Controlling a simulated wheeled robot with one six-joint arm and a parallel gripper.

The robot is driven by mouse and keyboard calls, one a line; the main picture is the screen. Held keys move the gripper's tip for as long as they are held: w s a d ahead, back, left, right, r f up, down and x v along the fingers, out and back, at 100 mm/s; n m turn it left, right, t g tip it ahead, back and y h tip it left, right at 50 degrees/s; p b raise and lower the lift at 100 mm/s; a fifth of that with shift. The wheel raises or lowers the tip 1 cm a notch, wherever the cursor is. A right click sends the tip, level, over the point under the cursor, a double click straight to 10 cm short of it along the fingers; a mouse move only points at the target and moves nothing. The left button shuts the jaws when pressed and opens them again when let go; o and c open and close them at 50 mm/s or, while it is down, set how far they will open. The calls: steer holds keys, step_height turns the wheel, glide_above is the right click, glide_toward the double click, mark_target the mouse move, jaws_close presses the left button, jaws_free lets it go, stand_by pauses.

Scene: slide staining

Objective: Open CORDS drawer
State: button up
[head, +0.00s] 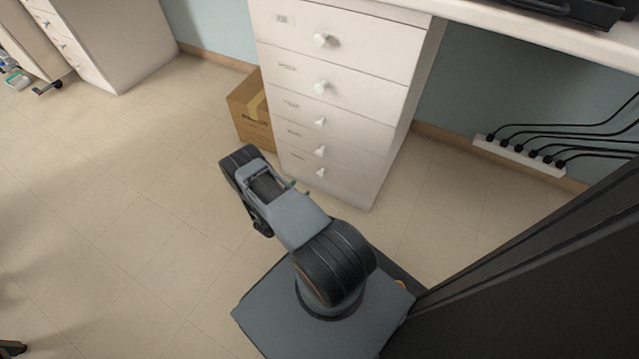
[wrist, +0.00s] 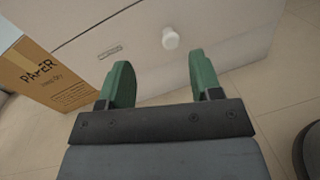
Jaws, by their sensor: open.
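A white drawer cabinet (head: 390,110) has several stacked drawers, each with a round white knob and a small label; all look shut. The labels are too small to read, so I cannot tell which drawer is CORDS. In the wrist view, one drawer front shows a white knob (wrist: 170,38) and a blurred label (wrist: 109,53). My gripper (wrist: 162,80) has its two green fingers apart and nothing between them. The knob is ahead of the fingers, apart from them. In the head view, my arm mostly hides the gripper, low in front of the cabinet.
A cardboard box (head: 257,135) marked PAPER stands on the floor against the cabinet's left side; it also shows in the wrist view (wrist: 45,78). A power strip (head: 519,155) with black cables lies to the right. The tiled floor at left (head: 110,190) is clear.

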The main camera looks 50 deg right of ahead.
steer(key=n+t, duration=0.1)
glide_toward(318, 176)
steer(key=a, duration=0.3)
steer(key=b, duration=0.1)
steer(key=shift+t, duration=0.3)
steer(key=d+b, duration=0.1)
steer(key=d, duration=0.3)
steer(key=w+d+b, duration=0.1)
steer(key=d, duration=0.4)
steer(key=d+b, duration=0.2)
steer(key=d, duration=0.2)
steer(key=shift+w+d, duration=0.25)
steer(key=shift+d, duration=0.15)
steer(key=shift+a, duration=0.1)
jaws_close()
